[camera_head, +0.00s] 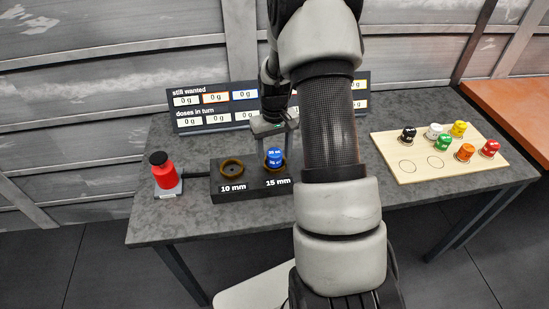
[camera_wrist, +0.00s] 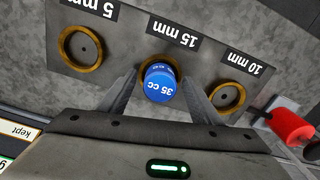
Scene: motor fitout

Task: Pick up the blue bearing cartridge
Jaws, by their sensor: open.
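The blue bearing cartridge (camera_head: 274,158) sits upright at the 15 mm ring of the dark block (camera_head: 222,198). In the wrist view the cartridge (camera_wrist: 160,86) shows its blue top, marked "35 cc", with part of the brass ring behind it. My gripper (camera_head: 271,147) is open above the block. In the wrist view the fingers of my gripper (camera_wrist: 160,82) stand on either side of the cartridge, with a gap showing at each side. How far down they reach along it is hard to tell.
The 10 mm ring (camera_head: 231,168) is empty, and so is the 5 mm ring (camera_wrist: 81,48). A pale board (camera_head: 406,177) at right holds several coloured cartridges. A sign panel (camera_head: 190,117) stands behind.

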